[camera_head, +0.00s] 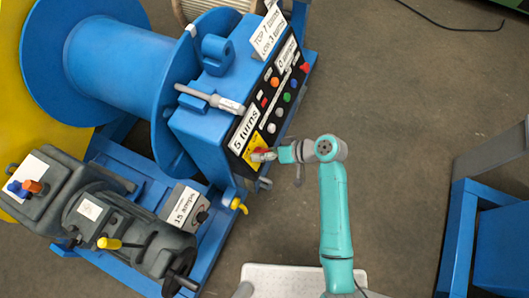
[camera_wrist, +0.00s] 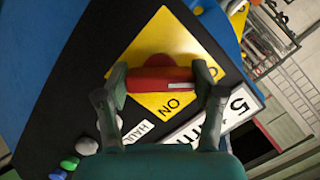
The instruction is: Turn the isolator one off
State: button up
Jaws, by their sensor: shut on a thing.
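The isolator is a red handle (camera_wrist: 155,78) on a yellow plate (camera_wrist: 165,38), set in the black control panel. In the wrist view the handle lies nearly level, with a white mark towards its right end. The word ON shows on the plate just below it; the other lettering is partly hidden by my fingers. My gripper (camera_wrist: 161,80) is shut on the handle, one finger at each end. In the head view my gripper (camera_head: 265,156) reaches the yellow plate (camera_head: 252,151) from the right and covers much of the handle.
The panel carries several coloured buttons (camera_head: 287,97) and a "5 turns" label (camera_head: 245,129). A large blue reel (camera_head: 110,60) stands to the left. A box labelled "15 amps" (camera_head: 186,206) sits below. A blue frame (camera_head: 462,215) stands at the right.

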dwell(0.3)
jog(key=o, duration=1.1)
jog(key=shift+o, duration=0.2)
jog(key=v, duration=1.2)
